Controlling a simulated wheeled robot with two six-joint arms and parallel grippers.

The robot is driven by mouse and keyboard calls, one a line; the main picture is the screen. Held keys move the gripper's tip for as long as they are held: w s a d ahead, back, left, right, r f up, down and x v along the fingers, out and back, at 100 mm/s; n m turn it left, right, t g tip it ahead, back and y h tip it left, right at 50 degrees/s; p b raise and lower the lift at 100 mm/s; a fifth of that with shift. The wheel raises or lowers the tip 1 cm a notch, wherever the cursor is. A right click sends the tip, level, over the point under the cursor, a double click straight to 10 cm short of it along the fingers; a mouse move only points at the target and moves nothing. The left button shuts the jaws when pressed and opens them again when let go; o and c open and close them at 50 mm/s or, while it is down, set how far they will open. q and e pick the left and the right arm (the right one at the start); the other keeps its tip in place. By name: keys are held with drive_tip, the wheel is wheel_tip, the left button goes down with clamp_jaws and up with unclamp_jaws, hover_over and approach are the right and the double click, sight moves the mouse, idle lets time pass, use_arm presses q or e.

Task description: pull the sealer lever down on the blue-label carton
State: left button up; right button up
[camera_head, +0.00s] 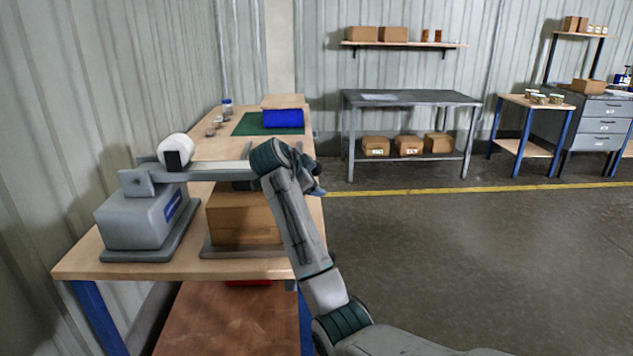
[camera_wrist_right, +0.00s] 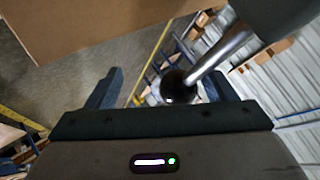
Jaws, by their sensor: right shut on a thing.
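The sealer (camera_head: 143,215) is a grey machine with a blue mark on its side, standing on the wooden table. Its lever arm (camera_head: 205,174) runs level to the right, above a brown carton (camera_head: 243,220) on the sealer's plate. No blue label shows on the carton's visible faces. My right gripper (camera_head: 312,178) is at the lever's far end, largely hidden by my own wrist. In the right wrist view, the lever's metal rod (camera_wrist_right: 222,55) ends in a black knob (camera_wrist_right: 180,87) between the fingers of my right gripper (camera_wrist_right: 165,90), which is shut on it. My left gripper is out of view.
A white roll (camera_head: 177,148) sits by the lever's hinge. Behind on the table (camera_head: 80,264) are a green mat (camera_head: 252,124), a blue bin (camera_head: 283,118) and small jars. A corrugated wall is close on the left. Open floor (camera_head: 430,260) lies to the right.

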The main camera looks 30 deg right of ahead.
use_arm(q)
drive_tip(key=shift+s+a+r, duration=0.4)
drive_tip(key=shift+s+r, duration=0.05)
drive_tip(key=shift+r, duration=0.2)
use_arm(e)
drive_tip(key=v, duration=0.8)
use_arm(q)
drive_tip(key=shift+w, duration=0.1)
use_arm(e)
drive_tip(key=shift+a+r, duration=0.1)
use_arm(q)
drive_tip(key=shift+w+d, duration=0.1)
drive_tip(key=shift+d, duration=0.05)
use_arm(e)
drive_tip(key=shift+w, duration=0.1)
